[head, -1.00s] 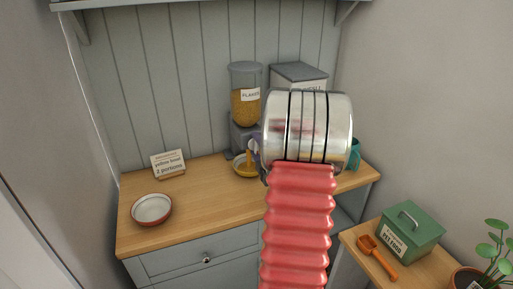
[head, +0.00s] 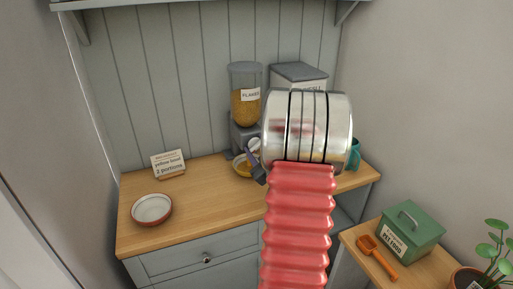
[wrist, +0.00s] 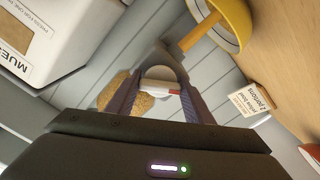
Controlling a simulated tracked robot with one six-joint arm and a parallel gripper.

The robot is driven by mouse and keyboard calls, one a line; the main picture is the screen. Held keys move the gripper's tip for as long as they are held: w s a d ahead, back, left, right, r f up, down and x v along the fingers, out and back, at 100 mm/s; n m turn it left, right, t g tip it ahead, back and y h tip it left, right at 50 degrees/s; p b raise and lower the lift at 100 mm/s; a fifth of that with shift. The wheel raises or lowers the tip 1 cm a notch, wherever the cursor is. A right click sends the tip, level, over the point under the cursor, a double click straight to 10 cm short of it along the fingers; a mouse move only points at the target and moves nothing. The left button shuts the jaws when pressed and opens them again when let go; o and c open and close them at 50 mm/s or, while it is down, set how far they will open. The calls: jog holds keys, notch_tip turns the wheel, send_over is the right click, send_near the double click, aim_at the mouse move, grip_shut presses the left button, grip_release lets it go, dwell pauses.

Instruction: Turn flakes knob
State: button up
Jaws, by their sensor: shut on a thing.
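The flakes dispenser (head: 246,97) stands at the back of the counter, a clear hopper labelled FLAKES on a grey base. Its pale round knob (head: 254,145) faces front, partly hidden by my gripper. In the wrist view the knob (wrist: 160,76) has a red mark and sits between my two fingers. My gripper (wrist: 158,96) is shut on it, fingers on either side; in the head view my gripper (head: 258,168) is mostly hidden by my arm. The bowl (head: 239,168) is partly hidden in the head view.
A muesli dispenser (head: 299,77) stands close on the right. A card reading yellow bowl, 2 portions (head: 168,164) and a red bowl (head: 152,209) are at left. A teal mug (head: 355,154) is behind my arm. A green pet food box (head: 410,233) and orange scoop (head: 377,257) sit lower right.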

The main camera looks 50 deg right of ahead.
jog(key=m, duration=0.3)
jog(key=shift+s+a+f+m, duration=0.1)
jog(key=shift+f+m, duration=0.2)
jog(key=shift+m, duration=2)
jog(key=shift+f, duration=0.1)
jog(key=o, duration=1)
jog(key=shift+r, duration=0.25)
jog(key=shift+o, duration=0.2)
